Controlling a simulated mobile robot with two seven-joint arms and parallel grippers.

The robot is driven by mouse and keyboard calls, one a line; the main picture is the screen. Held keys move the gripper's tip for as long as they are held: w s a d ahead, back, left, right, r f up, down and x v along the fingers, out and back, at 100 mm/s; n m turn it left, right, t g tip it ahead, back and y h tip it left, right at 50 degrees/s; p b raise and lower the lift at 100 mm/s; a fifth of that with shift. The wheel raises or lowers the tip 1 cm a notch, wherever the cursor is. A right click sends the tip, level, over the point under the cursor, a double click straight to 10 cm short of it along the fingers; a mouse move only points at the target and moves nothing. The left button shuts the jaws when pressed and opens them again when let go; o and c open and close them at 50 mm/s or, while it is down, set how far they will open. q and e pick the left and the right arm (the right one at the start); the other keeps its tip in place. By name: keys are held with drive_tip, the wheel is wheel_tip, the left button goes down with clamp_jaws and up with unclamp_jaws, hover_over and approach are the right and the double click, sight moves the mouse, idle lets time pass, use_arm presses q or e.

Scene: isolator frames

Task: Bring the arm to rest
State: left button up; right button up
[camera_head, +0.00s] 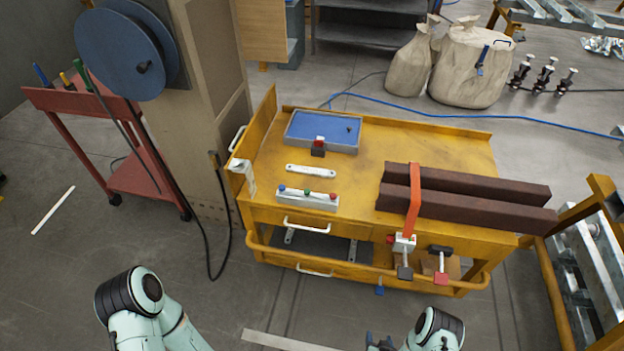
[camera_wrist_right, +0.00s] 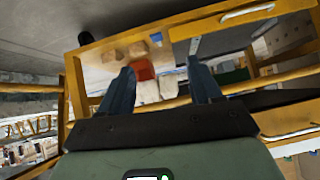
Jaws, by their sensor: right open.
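My right gripper (camera_head: 380,342) shows at the bottom edge of the head view, right of centre, in front of the yellow cart (camera_head: 400,140) and apart from it. In the right wrist view the two dark blue fingers of the right gripper (camera_wrist_right: 161,72) stand wide apart. Nothing is held between them. Beyond them, blurred, lie a red block (camera_wrist_right: 144,70) and pale blocks on a yellow-framed shelf. My left arm (camera_head: 150,310) shows at the lower left of the head view, but its gripper is outside the picture.
The cart carries a blue tray (camera_head: 302,130), a white strip (camera_head: 310,171), a button box (camera_head: 307,199) and two brown beams (camera_head: 470,200) under an orange strap (camera_head: 414,200). A yellow frame (camera_head: 550,275) stands close at right. Floor before the cart is mostly clear.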

use_arm(q)
wheel_tip(320, 180, down, 7)
drive_tip(key=w+t+b, duration=0.1)
drive_tip(key=w+b, duration=0.2)
drive_tip(key=b, duration=0.4)
use_arm(e)
drive_tip(key=s+a+r+g+y, duration=0.5)
drive_tip(key=s+a+r+g, duration=0.5)
drive_tip(key=s, duration=0.4)
use_arm(q)
wheel_tip(320, 180, up, 15)
drive_tip(key=s+g+p, duration=0.1)
drive_tip(key=p, duration=1.4)
drive_tip(key=shift+s+f, duration=0.15)
drive_tip(key=shift+s, duration=0.1)
use_arm(e)
wheel_tip(320, 180, up, 14)
drive_tip(key=s+a, duration=0.1)
drive_tip(key=shift+s+a+r, duration=0.25)
drive_tip(key=shift+s+a, duration=0.1)
drive_tip(key=shift+a, duration=0.05)
use_arm(q)
drive_tip(key=shift+s, duration=0.1)
use_arm(e)
drive_tip(key=shift+s, duration=0.1)
